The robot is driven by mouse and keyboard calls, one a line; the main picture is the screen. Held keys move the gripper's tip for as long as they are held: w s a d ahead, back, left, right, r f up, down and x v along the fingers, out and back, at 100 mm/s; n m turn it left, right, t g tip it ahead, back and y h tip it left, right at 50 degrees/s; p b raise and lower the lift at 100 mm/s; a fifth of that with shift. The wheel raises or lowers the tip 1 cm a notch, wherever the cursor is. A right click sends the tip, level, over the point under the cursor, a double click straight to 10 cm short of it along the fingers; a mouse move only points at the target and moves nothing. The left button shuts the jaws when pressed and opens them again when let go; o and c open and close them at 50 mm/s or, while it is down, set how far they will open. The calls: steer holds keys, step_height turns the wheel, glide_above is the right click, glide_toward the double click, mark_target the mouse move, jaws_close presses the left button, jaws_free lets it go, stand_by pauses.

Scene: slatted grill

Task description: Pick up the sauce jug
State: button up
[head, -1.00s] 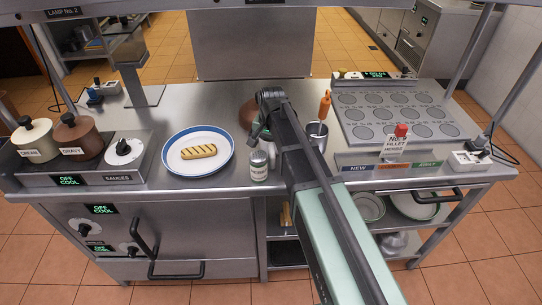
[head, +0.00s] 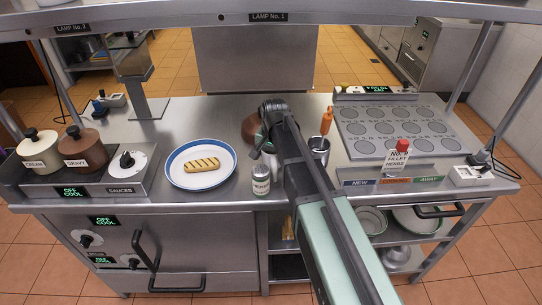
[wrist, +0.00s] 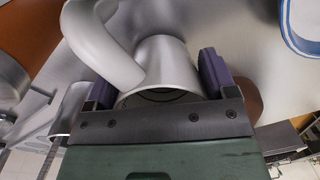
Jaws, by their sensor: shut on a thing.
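The sauce jug (wrist: 168,62) is a plain grey metal vessel with a thick curved handle (wrist: 98,45). In the wrist view it sits between the two purple-grey fingers of my gripper (wrist: 155,75), which are shut on its body. The handle sticks out on the left side of that view. In the head view my gripper (head: 262,142) is over the middle of the counter, and my arm hides most of the jug. I cannot tell whether the jug's base touches the counter.
A blue-rimmed plate (head: 173,178) with a grill-marked fillet (head: 202,165) lies to the left. A labelled shaker (head: 261,181) stands close in front of the gripper. A metal pot (head: 319,150) and an orange bottle (head: 326,121) stand to the right. The lamp shelf (head: 340,18) spans above.

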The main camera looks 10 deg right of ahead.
step_height(320, 180, up, 19)
steer(key=p, duration=1.9)
steer(key=shift+r, duration=0.2)
